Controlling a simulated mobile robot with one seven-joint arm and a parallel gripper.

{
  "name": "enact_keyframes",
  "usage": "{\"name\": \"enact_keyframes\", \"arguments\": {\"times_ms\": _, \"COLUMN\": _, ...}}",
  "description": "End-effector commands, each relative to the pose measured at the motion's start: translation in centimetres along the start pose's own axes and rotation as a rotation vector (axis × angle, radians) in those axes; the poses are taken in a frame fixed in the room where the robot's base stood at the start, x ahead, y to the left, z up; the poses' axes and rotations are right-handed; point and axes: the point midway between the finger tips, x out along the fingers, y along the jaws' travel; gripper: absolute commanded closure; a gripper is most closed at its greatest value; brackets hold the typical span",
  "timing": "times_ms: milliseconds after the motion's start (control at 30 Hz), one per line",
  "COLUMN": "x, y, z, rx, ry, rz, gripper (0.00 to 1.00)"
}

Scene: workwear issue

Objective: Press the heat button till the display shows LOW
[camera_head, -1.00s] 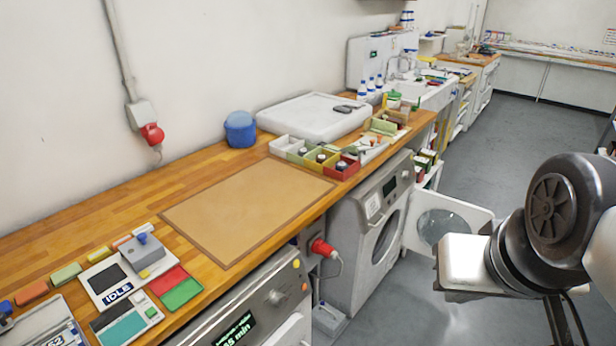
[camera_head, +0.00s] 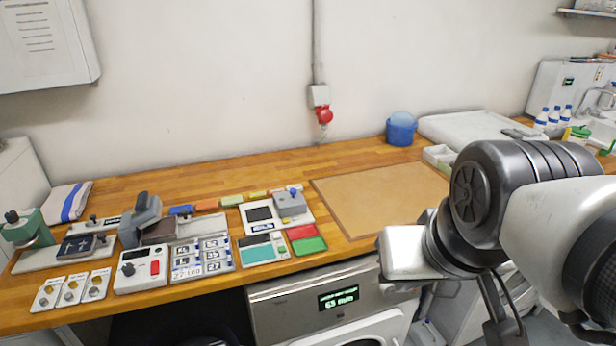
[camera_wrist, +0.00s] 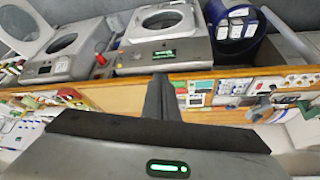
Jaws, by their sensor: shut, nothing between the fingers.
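Several small devices stand on the wooden worktop in the head view. A white control box (camera_head: 140,283) with a dark knob and a red part stands at the front left, before a grey press-like device (camera_head: 141,217). A white unit (camera_head: 262,228) with a dark screen and a grey block with a blue knob stands farther right. I cannot tell which carries the heat button, and no display reading LOW is legible. My gripper (camera_wrist: 160,82) is shut and empty in the wrist view, its dark fingers together, apart from the worktop. My arm fills the right of the head view.
A washing machine (camera_head: 290,304) with a lit green display stands under the worktop. A brown mat (camera_head: 372,195) lies right of the devices, with a blue tub (camera_head: 401,130) behind it. Red and green pads (camera_head: 307,239) lie between.

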Motion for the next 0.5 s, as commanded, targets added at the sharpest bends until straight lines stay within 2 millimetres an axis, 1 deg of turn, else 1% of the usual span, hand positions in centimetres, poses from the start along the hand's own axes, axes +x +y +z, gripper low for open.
{"name": "enact_keyframes", "arguments": {"times_ms": 367, "x": 0.0, "y": 0.0, "z": 0.0, "rx": 0.001, "ry": 0.000, "rz": 0.000, "gripper": 1.00}}
{"name": "enact_keyframes", "arguments": {"times_ms": 467, "x": 0.9, "y": -0.4, "z": -0.2, "rx": 0.016, "ry": -0.002, "rz": -0.016, "gripper": 1.00}}
{"name": "enact_keyframes", "arguments": {"times_ms": 500, "x": 1.8, "y": -0.8, "z": -0.5, "rx": 0.033, "ry": -0.004, "rz": -0.031, "gripper": 1.00}}
